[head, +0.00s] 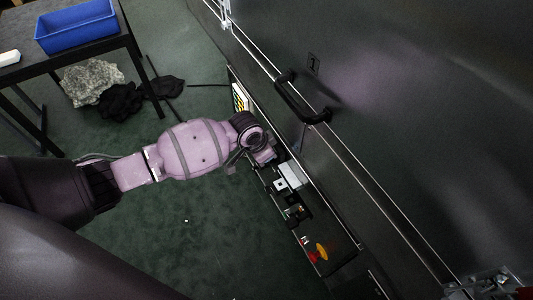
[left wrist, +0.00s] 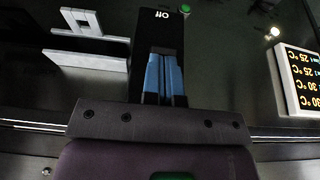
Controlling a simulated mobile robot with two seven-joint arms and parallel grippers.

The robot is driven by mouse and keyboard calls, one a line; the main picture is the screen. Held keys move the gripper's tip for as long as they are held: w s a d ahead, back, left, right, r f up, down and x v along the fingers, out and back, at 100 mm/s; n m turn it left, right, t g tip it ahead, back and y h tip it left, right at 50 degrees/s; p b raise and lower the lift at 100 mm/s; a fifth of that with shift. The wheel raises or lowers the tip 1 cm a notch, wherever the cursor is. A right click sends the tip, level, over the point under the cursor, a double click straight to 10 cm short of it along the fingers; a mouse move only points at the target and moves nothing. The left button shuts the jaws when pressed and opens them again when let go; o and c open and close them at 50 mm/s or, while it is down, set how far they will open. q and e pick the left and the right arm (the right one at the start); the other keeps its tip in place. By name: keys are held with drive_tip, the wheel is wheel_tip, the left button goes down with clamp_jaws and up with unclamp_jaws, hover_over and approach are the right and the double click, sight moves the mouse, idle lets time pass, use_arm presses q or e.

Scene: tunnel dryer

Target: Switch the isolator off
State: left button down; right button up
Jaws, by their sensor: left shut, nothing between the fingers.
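My left arm reaches from the left to the narrow control panel in the head view. My left gripper (head: 263,156) is over that panel and partly hidden by its own wrist. In the left wrist view its two blue fingers (left wrist: 164,75) are closed together with nothing between them. They are in front of a black plate (left wrist: 145,32) marked "Off", which reads upside down and seems to belong to the isolator. The isolator's handle cannot be made out clearly; the fingers cover part of the plate. I cannot tell whether the fingers touch it.
A temperature display (left wrist: 300,80) sits right of the fingers, a pale bracket-like part (left wrist: 85,60) left, and a green button (left wrist: 186,9) beyond. An orange-red knob (head: 321,251) is lower on the panel. A black door handle (head: 300,100) juts out nearby. A table holds a blue bin (head: 75,30).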

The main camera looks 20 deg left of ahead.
use_arm(q)
drive_tip(key=shift+s+a+f, duration=0.1)
drive_tip(key=shift+s+f, duration=0.05)
drive_tip(key=f+t+h+b, duration=0.1)
drive_tip(key=t+h, duration=0.1)
drive_tip(key=s+a+f+t+h+b, duration=0.1)
drive_tip(key=t, duration=0.1)
drive_tip(key=shift+s+f+t+h, duration=0.2)
drive_tip(key=shift+t+h, duration=0.2)
use_arm(e)
drive_tip(key=shift+w+a+n+t, duration=0.3)
drive_tip(key=shift+w+n, duration=0.1)
drive_tip(key=shift+w, duration=0.25)
use_arm(q)
drive_tip(key=shift+r, duration=0.15)
use_arm(e)
drive_tip(key=shift+r, duration=0.1)
use_arm(q)
drive_tip(key=shift+a+r+p, duration=0.1)
drive_tip(key=shift+r+p, duration=0.25)
drive_tip(key=shift+r, duration=0.3)
use_arm(e)
drive_tip(key=shift+w+r, duration=0.25)
drive_tip(key=shift+r, duration=0.3)
use_arm(q)
drive_tip(key=shift+f, duration=0.1)
use_arm(e)
drive_tip(key=shift+s+d+f, duration=0.1)
drive_tip(key=shift+f, duration=0.05)
